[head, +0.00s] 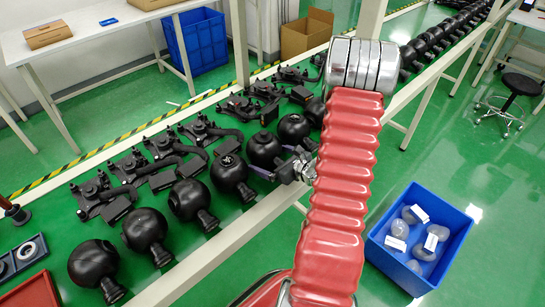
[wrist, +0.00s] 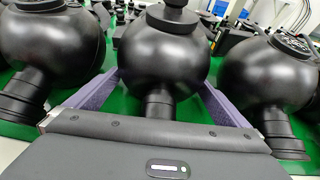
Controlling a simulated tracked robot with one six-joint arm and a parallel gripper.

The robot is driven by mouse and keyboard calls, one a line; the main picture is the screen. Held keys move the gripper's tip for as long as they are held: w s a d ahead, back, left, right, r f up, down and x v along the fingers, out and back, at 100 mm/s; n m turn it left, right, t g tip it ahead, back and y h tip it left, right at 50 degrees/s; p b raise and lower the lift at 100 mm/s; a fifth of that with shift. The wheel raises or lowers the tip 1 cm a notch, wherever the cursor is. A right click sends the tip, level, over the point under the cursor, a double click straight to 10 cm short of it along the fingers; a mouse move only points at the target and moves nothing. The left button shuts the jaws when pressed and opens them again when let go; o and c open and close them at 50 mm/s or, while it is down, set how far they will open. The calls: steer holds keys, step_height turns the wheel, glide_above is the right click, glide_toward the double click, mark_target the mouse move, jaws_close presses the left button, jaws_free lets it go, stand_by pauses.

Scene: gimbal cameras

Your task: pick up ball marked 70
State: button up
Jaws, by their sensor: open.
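Several black gimbal-camera balls stand in a row on the green bench. No number 70 is legible on any of them, so I cannot tell which is the marked one. One black ball (head: 264,149) is directly in front of my gripper (head: 276,164). In the wrist view this ball (wrist: 163,60) sits centred between the two purple-padded fingers, with its narrow neck towards me. My gripper (wrist: 158,88) is open, one finger on each side of the ball's lower part. Whether the pads touch it I cannot tell.
Neighbouring balls stand close on the left (wrist: 50,45) and right (wrist: 268,72). Black gimbal arms (head: 160,147) lie behind the row. A blue bin (head: 419,238) with clear domes and white boxes stands on the floor at right. A bench rail (head: 235,232) runs along the front.

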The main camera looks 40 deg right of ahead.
steer(key=shift+c, duration=0.6)
steer(key=c, duration=1.2)
